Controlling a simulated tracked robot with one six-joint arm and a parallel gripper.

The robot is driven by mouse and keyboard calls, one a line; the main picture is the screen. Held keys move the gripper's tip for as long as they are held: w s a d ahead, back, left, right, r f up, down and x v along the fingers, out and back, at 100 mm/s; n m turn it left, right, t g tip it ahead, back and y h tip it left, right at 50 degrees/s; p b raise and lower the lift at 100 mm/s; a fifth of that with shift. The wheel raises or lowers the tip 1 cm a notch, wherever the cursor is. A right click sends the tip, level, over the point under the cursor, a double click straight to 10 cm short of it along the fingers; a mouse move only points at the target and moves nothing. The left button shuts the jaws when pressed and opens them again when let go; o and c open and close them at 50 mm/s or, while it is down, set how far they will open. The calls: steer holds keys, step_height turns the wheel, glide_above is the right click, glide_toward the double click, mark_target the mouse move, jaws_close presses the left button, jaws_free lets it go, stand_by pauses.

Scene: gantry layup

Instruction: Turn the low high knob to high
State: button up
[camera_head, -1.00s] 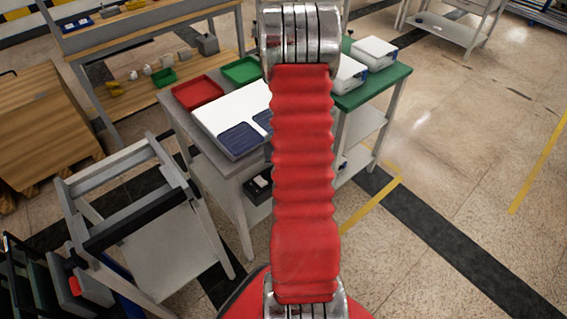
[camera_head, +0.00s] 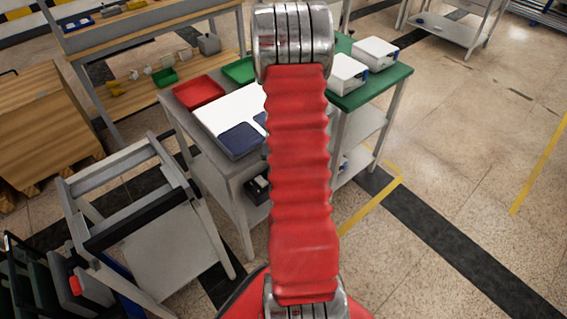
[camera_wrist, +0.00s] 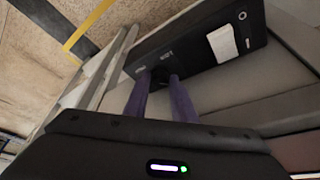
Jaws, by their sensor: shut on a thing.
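In the wrist view, a black panel (camera_wrist: 205,52) with small white markings runs across the upper middle. The small dark knob (camera_wrist: 160,75) on it lies between the tips of my two purple fingers. My gripper (camera_wrist: 161,80) is shut on the knob. The fingers cover much of the knob, and its pointer and the low and high marks are too small to read. In the head view my red arm hides the gripper and the knob. A black box (camera_head: 257,188) shows under the grey table, partly behind the arm.
A white paper piece (camera_wrist: 223,43) and a round mark sit on the panel's right part. Grey table (camera_head: 180,107) bears red and green trays. A green-topped table (camera_head: 372,88) with white boxes adjoins it. A grey cart (camera_head: 160,240) stands left; floor at right is clear.

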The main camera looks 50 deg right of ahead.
steer(key=o, duration=0.7)
steer(key=shift+o, duration=0.2)
